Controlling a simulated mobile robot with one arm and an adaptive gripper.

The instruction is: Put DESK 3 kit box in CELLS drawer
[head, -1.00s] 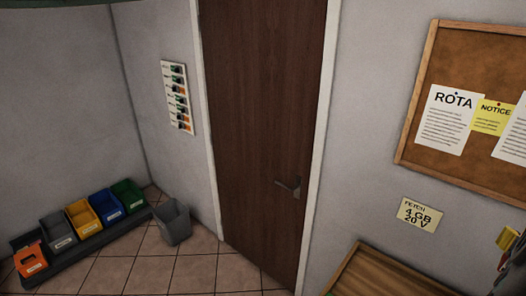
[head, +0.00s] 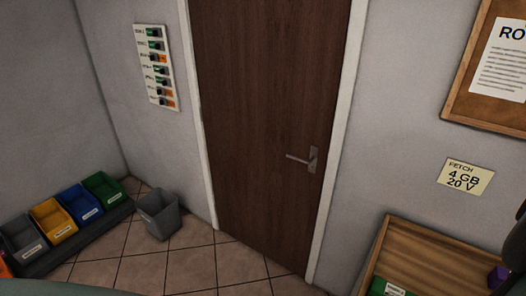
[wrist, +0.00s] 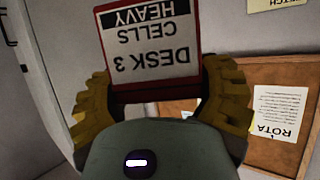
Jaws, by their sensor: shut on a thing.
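In the wrist view my gripper (wrist: 165,98) has yellow ribbed fingers on both sides of a red box (wrist: 195,83). It is shut on this box. The box's white label reads DESK 3, CELLS, HEAVY, upside down in the picture. In the head view the held box does not show clearly; only a dark part of my arm appears at the right edge. No drawer marked CELLS can be made out in either view.
A brown door (head: 265,120) stands shut ahead. Labelled open bins (head: 80,203) line the left wall, beside a grey waste bin (head: 160,213). A wooden tray or top (head: 425,250) with a green box (head: 388,287) is at lower right. Tiled floor is clear before the door.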

